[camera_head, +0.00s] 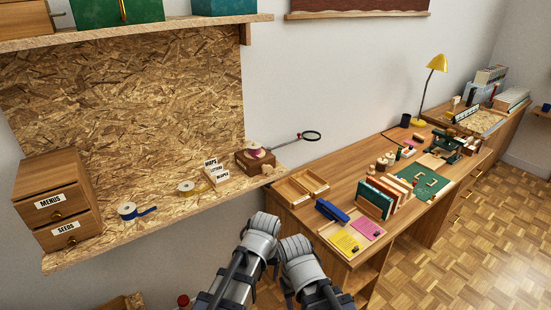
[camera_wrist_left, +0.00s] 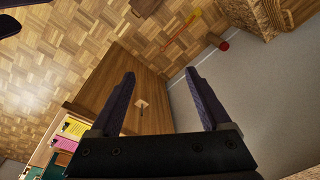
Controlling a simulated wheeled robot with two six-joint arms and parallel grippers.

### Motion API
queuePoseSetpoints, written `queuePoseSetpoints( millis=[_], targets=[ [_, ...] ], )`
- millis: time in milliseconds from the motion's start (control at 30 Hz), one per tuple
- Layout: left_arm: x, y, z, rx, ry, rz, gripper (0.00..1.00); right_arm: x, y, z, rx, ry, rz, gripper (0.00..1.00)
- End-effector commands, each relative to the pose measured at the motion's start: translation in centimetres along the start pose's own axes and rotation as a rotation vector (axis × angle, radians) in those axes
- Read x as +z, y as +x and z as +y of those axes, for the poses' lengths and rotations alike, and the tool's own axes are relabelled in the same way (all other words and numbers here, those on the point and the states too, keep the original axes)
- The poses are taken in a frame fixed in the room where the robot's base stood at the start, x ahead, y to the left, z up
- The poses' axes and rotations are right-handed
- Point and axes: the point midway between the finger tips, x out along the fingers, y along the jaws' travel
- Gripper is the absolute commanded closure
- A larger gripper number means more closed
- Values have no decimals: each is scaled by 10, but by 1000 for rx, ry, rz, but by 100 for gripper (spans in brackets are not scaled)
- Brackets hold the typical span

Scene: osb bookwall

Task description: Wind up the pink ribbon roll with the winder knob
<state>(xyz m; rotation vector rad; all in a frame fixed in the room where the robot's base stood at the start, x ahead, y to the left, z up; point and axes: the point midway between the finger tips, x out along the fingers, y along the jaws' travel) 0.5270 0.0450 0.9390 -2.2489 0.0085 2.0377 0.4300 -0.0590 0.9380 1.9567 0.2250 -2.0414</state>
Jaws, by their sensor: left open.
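The pink ribbon roll (camera_head: 255,149) sits on a small brown wooden winder block (camera_head: 254,162) on the OSB shelf, near its right end. A small pale piece at the block's front right (camera_head: 267,170) looks like the winder knob, but it is too small to be sure. In the left wrist view my left gripper (camera_wrist_left: 160,84) is open and empty, its two dark fingers apart over the floor and a wooden panel. My grey arm links are below and in front of the shelf in the head view.
The desk (camera_head: 345,190) with trays and books stands right.

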Motion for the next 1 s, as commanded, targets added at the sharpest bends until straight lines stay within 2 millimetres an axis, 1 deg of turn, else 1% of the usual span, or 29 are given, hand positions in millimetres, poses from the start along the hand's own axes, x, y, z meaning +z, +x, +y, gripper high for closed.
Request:
queuePoseSetpoints(
  millis=[33,67,100,167,200,267,300,400,433,500,600,633,733,1000],
  targets=[
    [-48,-37,0,8,-75,37,19,2,-41,4,0,1,0,50],
    [-68,-48,-1,15,-123,61,19,3,-52,5,-1,2,0,50],
    [-94,-61,-2,25,-188,93,19,4,-66,6,-1,3,0,50],
    [-133,-80,-4,43,-282,139,19,5,-87,8,-1,4,0,50],
    [-157,-93,-6,56,-342,168,19,6,-100,10,-1,5,0,50],
    [-192,-111,-10,77,-430,209,19,7,-119,11,-1,6,0,50],
    [-213,-121,-12,92,-482,234,19,8,-130,12,-2,6,0,50],
    [-258,-144,-19,127,-598,287,19,9,-152,14,-2,8,0,50],
    [-269,-150,-21,137,-627,300,19,9,-158,15,-2,8,0,50],
    [-290,-161,-25,158,-683,325,19,10,-168,16,-2,9,0,50],
    [-310,-170,-28,179,-740,350,19,10,-176,17,-2,9,0,50],
    [-314,-172,-29,184,-751,354,19,10,-178,17,-2,9,0,50],
    [-321,-175,-31,194,-774,365,19,11,-180,17,-2,10,0,50],
    [-322,-170,-31,196,-779,367,19,10,-175,16,-2,9,0,50]
  ],
)
